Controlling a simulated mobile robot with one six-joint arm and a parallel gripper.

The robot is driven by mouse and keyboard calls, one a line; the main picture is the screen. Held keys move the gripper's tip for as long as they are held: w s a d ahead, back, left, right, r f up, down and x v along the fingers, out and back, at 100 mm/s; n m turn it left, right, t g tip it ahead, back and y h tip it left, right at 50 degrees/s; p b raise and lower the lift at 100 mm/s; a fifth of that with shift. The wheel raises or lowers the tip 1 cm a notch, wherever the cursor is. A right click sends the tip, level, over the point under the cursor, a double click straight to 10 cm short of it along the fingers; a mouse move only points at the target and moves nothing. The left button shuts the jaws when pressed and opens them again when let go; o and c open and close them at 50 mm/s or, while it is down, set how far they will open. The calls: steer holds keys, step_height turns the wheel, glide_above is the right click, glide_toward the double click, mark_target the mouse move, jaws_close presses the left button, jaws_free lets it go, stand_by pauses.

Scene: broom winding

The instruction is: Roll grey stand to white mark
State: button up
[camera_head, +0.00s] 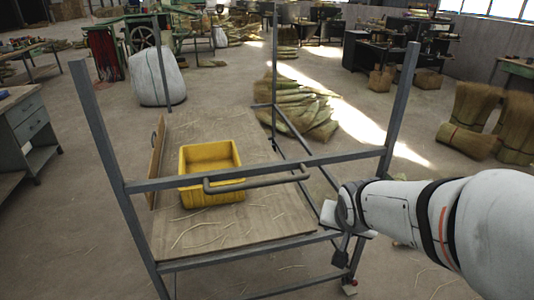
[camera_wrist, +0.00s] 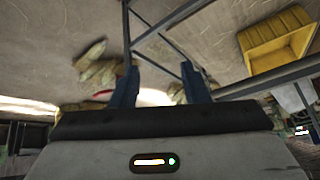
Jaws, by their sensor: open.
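The grey stand (camera_head: 399,110) is a metal frame of tall posts and rails, with a wooden shelf and a bent handle bar (camera_head: 250,183) across its near side. My gripper (camera_head: 335,222) is at the stand's near right, close to the right end of the handle. Whether it touches the frame cannot be told. In the wrist view, my gripper (camera_wrist: 160,82) has its two fingers apart, with a grey rail of the stand (camera_wrist: 262,80) to the right. I cannot make out a white mark on the floor.
A yellow crate (camera_head: 210,157) sits on the stand's shelf. A white sack (camera_head: 155,78) stands behind at left, a workbench (camera_head: 28,118) at far left. Straw bundles (camera_head: 305,105) lie beyond the stand, and more (camera_head: 473,105) stand at right. Sunlit floor lies between.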

steer(key=w+a+f+m+t+y, duration=0.1)
steer(key=w+a+m+t, duration=0.15)
steer(key=w, duration=0.65)
steer(key=m+t+y+p, duration=0.3)
steer(key=m+y, duration=0.2)
steer(key=y, duration=0.5)
glide_toward(262, 186)
steer(key=r+x, duration=0.1)
steer(key=x, duration=0.2)
steer(key=shift+t, duration=0.25)
steer(key=x, duration=0.5)
steer(key=f+p+x, duration=0.1)
steer(key=x, duration=0.2)
steer(key=shift+w+a, duration=0.1)
steer(key=shift+c, duration=0.2)
steer(key=shift+f, duration=0.1)
jaws_close()
